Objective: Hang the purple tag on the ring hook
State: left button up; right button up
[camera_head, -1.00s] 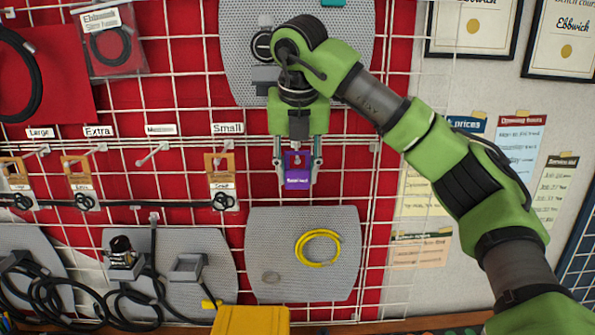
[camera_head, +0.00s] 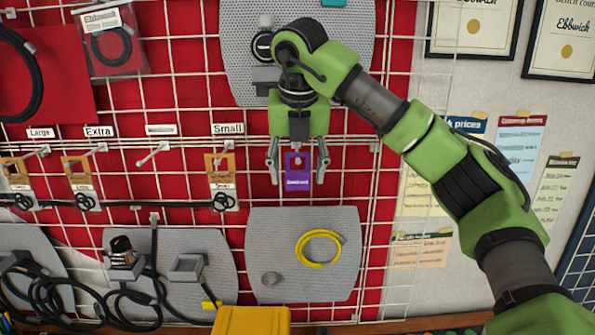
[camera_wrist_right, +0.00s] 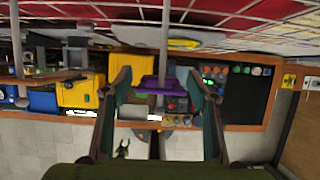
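The purple tag (camera_head: 297,181) hangs upright in front of the red grid wall, with pale lettering and a hole near its top. In the right wrist view the tag (camera_wrist_right: 150,86) is seen edge-on, at the end of a grey hook rod (camera_wrist_right: 165,40) that appears to pass through it. My right gripper (camera_head: 298,178) is open around the tag, one finger on each side, with a visible gap to both. The hook behind the tag is mostly hidden in the head view. My left gripper is not in view.
Hooks with orange tags hang to the left, one near the "Small" label (camera_head: 228,128). An empty hook (camera_head: 152,155) is between them. Below is a grey panel (camera_head: 270,230) with a yellow cable coil (camera_head: 320,247). A yellow bin (camera_head: 250,322) stands at the bottom.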

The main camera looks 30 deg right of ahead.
jog(key=v, duration=1.2)
